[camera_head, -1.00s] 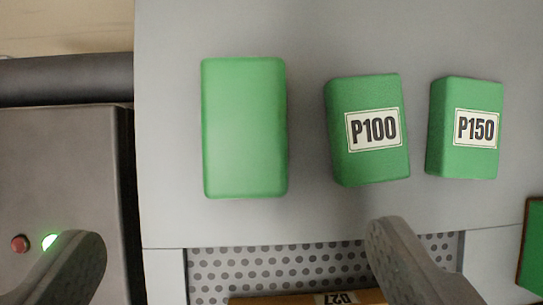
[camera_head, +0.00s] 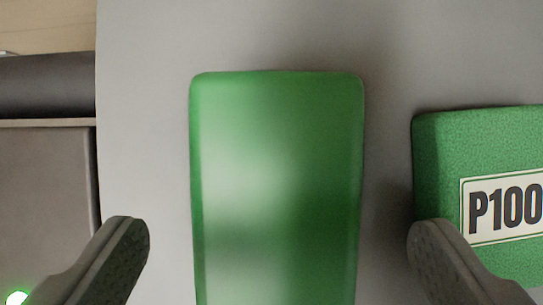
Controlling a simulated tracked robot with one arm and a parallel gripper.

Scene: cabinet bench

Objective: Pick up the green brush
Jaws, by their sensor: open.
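The green brush (camera_head: 277,180) shows as a smooth, glossy green block with rounded corners, lying on the grey bench top. It is seen from above, and its lower end runs out of the picture. My gripper (camera_head: 278,245) is open, with one finger to the left of the brush and one to the right. Grey bench shows between each finger and the brush in the picture, and neither finger appears to touch it. How high the fingers are above the bench I cannot tell.
A rough green block labelled P100 (camera_head: 500,145) lies close to the right of the brush, and my right finger overlaps its lower left corner in the picture. A dark grey box (camera_head: 45,205) with a green light stands at the left. Bare bench (camera_head: 150,150) lies left of the brush.

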